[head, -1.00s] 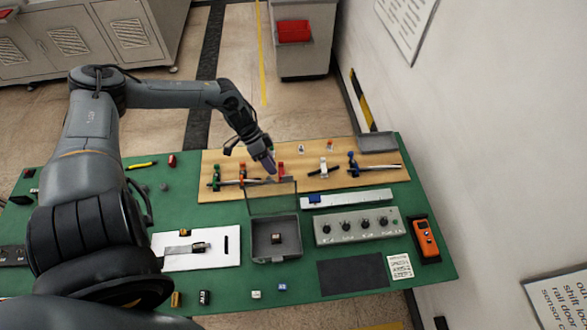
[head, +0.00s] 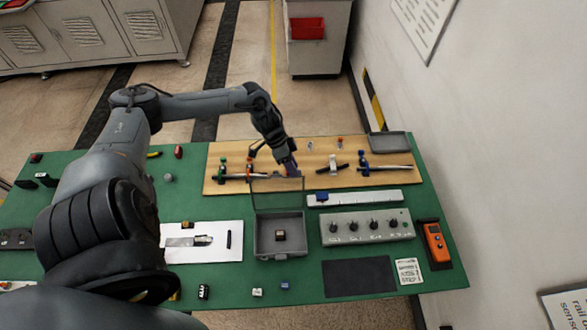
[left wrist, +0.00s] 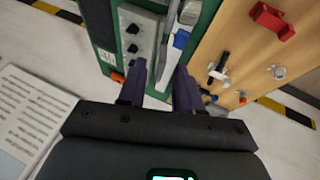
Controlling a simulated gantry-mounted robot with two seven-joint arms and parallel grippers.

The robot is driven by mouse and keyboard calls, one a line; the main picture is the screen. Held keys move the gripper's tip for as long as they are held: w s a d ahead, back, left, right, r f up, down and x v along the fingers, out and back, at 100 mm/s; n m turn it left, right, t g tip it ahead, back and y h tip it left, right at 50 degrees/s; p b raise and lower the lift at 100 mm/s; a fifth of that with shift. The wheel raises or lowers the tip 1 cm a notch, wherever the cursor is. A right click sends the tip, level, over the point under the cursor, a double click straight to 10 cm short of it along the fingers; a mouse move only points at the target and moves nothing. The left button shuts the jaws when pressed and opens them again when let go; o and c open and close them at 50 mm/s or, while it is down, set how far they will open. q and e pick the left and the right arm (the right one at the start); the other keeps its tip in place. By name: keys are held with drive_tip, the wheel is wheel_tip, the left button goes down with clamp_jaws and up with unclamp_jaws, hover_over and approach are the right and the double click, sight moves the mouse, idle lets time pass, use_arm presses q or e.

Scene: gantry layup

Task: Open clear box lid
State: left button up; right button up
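The clear box is a grey open-topped tray (head: 264,246) with a small dark block (head: 280,236) inside. Its transparent lid (head: 277,198) stands raised, roughly upright, along the tray's back edge. My left gripper (head: 290,170) is at the lid's top edge, toward its right side; whether it touches the lid cannot be told. In the left wrist view its two purple fingers (left wrist: 159,88) are apart with a gap between them, and nothing is clearly held. The lid cannot be made out clearly in that view. My right gripper is not in view.
A wooden board (head: 225,182) with several coloured clamps lies behind the box. A white strip (head: 365,198) and a grey knob panel (head: 367,227) stand to the right, with an orange device (head: 436,243) beyond. A white sheet (head: 200,254) lies left of the box.

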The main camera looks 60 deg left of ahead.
use_arm(q)
drive_tip(key=shift+w+d+f, duration=0.1)
drive_tip(key=shift+d+f, duration=0.15)
drive_tip(key=shift+f, duration=0.3)
drive_tip(key=shift+c, duration=0.3)
clamp_jaws()
drive_tip(key=shift+f, duration=0.1)
idle(0.8)
